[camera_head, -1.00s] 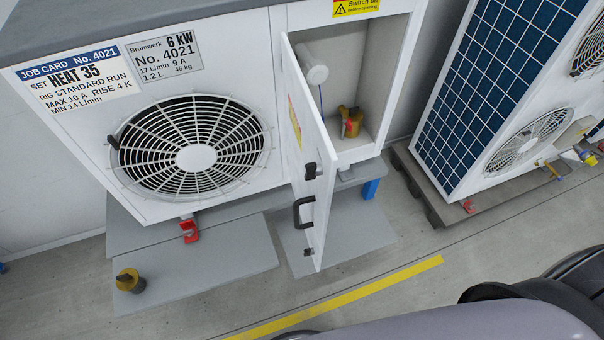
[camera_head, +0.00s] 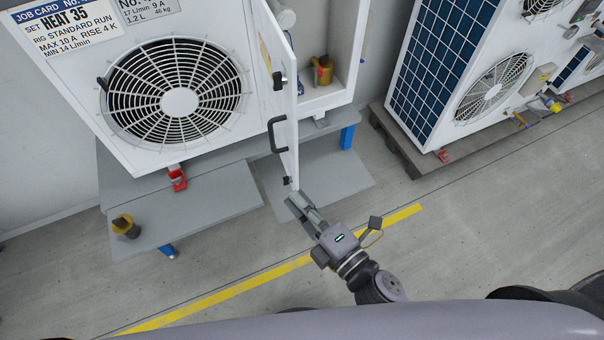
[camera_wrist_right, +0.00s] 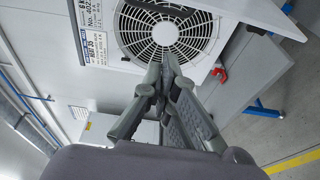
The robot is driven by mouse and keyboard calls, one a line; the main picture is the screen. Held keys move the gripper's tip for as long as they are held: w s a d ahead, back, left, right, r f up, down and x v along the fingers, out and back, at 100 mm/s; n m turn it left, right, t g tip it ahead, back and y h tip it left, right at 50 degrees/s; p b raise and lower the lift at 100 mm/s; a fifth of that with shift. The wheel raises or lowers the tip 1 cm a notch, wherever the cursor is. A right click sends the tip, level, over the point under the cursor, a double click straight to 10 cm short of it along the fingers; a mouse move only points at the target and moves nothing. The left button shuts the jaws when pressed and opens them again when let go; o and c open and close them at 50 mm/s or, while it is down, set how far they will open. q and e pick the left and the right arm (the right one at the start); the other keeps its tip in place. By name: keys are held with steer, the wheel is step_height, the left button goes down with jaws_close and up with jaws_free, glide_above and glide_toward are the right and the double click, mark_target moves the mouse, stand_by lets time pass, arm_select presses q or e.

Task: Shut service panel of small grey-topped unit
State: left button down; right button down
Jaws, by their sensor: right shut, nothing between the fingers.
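The service panel (camera_head: 284,110) of the small grey-topped unit (camera_head: 60,75) stands open, swung out toward me, with a black handle (camera_head: 277,134) on its face. The open compartment (camera_head: 335,75) to its right shows a yellow-brown fitting (camera_head: 322,70). My right gripper (camera_head: 300,203) is shut and empty, just below the panel's lower outer corner; I cannot tell whether it touches the panel. In the right wrist view its fingers (camera_wrist_right: 167,62) point toward the unit's fan (camera_wrist_right: 165,32). My left gripper is not in view.
Grey slabs (camera_head: 200,212) lie under and before the unit. A loose yellow-brown fitting (camera_head: 125,226) stands on the left slab. Another unit with a blue grid side (camera_head: 440,60) stands on a pallet (camera_head: 395,145) at right. Floor beyond the yellow line (camera_head: 395,218) is clear.

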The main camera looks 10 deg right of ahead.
steer(key=w+a+p, duration=0.1)
steer(key=w+p, duration=0.3)
steer(key=w, duration=0.5)
steer(key=shift+w+a+r+p, duration=0.2)
steer(key=shift+w+r+p, duration=0.1)
steer(key=shift+r+p, duration=0.1)
